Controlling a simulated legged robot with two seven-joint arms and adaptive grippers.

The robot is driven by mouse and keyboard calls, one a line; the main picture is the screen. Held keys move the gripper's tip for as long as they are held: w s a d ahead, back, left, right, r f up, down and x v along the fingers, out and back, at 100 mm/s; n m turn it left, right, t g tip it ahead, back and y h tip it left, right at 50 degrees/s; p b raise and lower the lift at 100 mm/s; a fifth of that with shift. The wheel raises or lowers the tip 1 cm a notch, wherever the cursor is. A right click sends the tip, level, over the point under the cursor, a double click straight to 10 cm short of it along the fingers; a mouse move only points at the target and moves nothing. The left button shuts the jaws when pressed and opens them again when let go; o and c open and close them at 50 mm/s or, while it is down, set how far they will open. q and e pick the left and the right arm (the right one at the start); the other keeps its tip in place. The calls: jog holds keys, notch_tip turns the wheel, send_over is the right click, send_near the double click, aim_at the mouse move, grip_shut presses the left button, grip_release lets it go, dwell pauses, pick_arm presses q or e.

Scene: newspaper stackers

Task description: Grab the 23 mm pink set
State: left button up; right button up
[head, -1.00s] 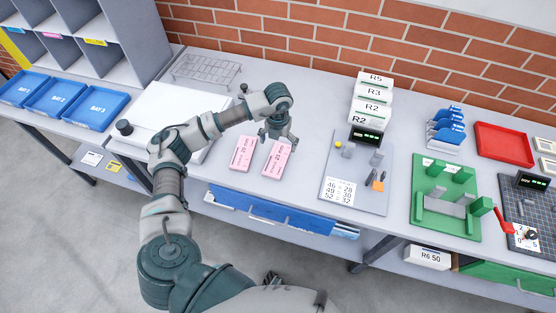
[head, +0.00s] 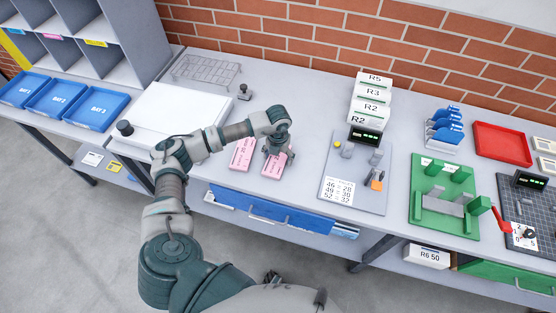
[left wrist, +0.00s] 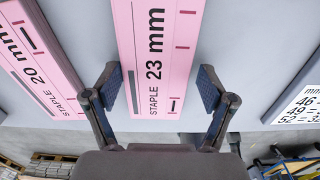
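Two pink sets lie side by side on the grey bench. In the left wrist view, the set marked "STAPLE 23 mm" (left wrist: 157,60) is in the middle and the one marked "20 mm" (left wrist: 38,62) is to its left. In the head view, the 23 mm set (head: 272,168) is the right one, partly hidden by my gripper, and the 20 mm set (head: 241,155) is left of it. My left gripper (head: 277,150) is over the 23 mm set. In the wrist view its open fingers (left wrist: 158,92) stand on either side of the set's near end, with gaps. My right gripper is not in view.
A grey board with a number card (head: 338,190) lies to the right of the pink sets. White R-marked boxes (head: 371,95) stand behind it. A white flat-topped unit (head: 180,112) and a wire rack (head: 206,70) are to the left. Bare bench surrounds the sets.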

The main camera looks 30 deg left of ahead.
pick_arm(q)
jog(key=shift+a, duration=0.1)
jog(key=c, duration=0.7)
jog(key=shift+o, duration=0.2)
jog(key=shift+a, duration=0.1)
jog(key=shift+a, duration=0.1)
